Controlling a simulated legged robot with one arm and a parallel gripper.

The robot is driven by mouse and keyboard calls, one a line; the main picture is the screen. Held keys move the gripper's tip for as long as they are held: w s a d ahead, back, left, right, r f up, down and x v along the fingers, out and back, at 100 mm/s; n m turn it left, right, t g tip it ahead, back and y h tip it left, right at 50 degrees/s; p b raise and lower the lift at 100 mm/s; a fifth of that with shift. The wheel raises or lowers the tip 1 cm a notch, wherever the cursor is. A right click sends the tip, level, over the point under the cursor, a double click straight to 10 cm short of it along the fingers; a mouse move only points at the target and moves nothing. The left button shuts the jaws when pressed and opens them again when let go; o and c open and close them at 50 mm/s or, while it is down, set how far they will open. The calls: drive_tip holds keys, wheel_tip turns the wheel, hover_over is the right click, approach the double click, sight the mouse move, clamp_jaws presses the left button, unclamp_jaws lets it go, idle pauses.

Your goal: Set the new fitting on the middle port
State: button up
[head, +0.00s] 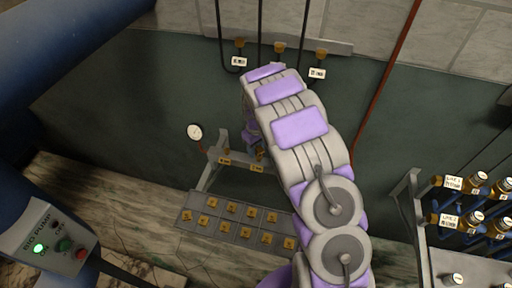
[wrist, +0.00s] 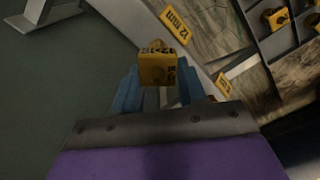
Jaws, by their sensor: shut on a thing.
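In the wrist view my gripper (wrist: 158,78) has its blue fingers shut on a brass-yellow fitting (wrist: 157,70) with dark printed marks. The fitting is held over or close to the pale metal rail (wrist: 135,14) of the stand; I cannot tell whether it touches a port. Yellow labels sit on the rail, one reading 12 mm (wrist: 177,25) and another (wrist: 223,84) partly covered. In the head view the stand (head: 210,165) is partly behind my arm, with small yellow labels on its bar. The middle port is hidden, and my gripper is mostly hidden there too.
A grey tray (head: 190,221) with several brass fittings lies on the marble-like surface in front of the stand. A round gauge (head: 195,132) stands at its left. Labelled hoses (head: 240,45) hang above. A pump box (head: 48,240) is lower left; a blue-valved rack (head: 455,200) is right.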

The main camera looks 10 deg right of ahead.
drive_tip(key=shift+f, duration=0.25)
drive_tip(key=shift+f, duration=0.1)
drive_tip(key=o, duration=1.2)
wheel_tip(320, 180, up, 17)
drive_tip(key=p, duration=0.1)
drive_tip(key=shift+r, duration=0.2)
drive_tip(key=shift+w, duration=0.1)
wheel_tip(320, 180, up, 6)
drive_tip(key=p, duration=0.2)
drive_tip(key=shift+p, duration=0.35)
